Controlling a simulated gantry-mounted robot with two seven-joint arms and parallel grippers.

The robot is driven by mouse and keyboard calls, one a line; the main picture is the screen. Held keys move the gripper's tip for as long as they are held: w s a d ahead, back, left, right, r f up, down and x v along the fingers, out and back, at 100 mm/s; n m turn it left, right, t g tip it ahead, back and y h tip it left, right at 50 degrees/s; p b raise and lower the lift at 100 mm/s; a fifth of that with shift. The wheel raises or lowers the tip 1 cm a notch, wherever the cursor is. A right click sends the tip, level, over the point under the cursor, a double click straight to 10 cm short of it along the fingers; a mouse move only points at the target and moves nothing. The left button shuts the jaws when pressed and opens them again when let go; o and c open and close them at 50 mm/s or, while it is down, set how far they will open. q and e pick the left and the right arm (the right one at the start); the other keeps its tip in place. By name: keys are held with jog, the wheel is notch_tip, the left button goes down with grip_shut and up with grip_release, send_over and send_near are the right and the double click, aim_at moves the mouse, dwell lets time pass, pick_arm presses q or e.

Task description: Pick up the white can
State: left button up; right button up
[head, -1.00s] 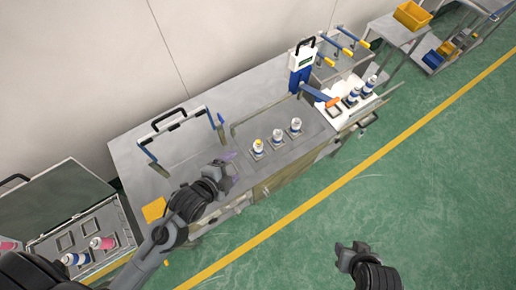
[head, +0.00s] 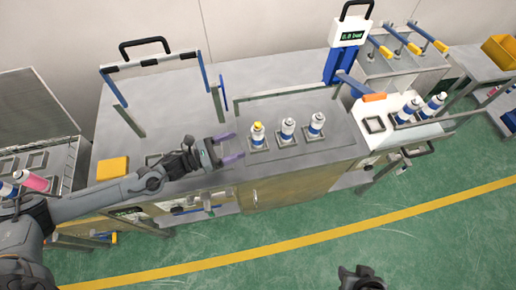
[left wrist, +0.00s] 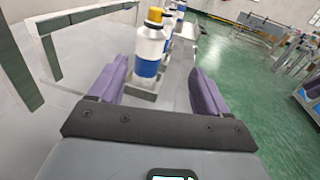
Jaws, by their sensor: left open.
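Three white cans with blue bands stand upright in square holders on the bench. The nearest to my left gripper is a can with a yellow cap (head: 258,135); beside it are a middle white can (head: 288,128) and a right white can (head: 316,124). My left gripper (head: 234,147) is open and empty, just left of the yellow-capped can and pointing at it. In the left wrist view the yellow-capped can (left wrist: 149,50) stands upright ahead, between the purple fingers (left wrist: 160,88) but beyond their tips. My right gripper (head: 360,278) is partly cut off at the bottom edge.
More white cans (head: 408,110) stand on a white tray at the right, beside a blue press (head: 345,60). A handled frame (head: 155,62) rises behind my left arm. A yellow block (head: 112,168) and a case with a pink can (head: 33,181) are at the left.

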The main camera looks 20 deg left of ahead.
aim_at(262, 130)
pick_arm(q)
jog(key=w+d, duration=0.1)
jog(key=w, duration=0.2)
jog(key=w+d, duration=0.1)
jog(key=w, duration=0.1)
jog(key=shift+d+r, duration=0.3)
jog(key=shift+d, duration=0.05)
jog(key=shift+x, duration=3)
jog(key=shift+f, duration=0.15)
jog(key=c, duration=1.1)
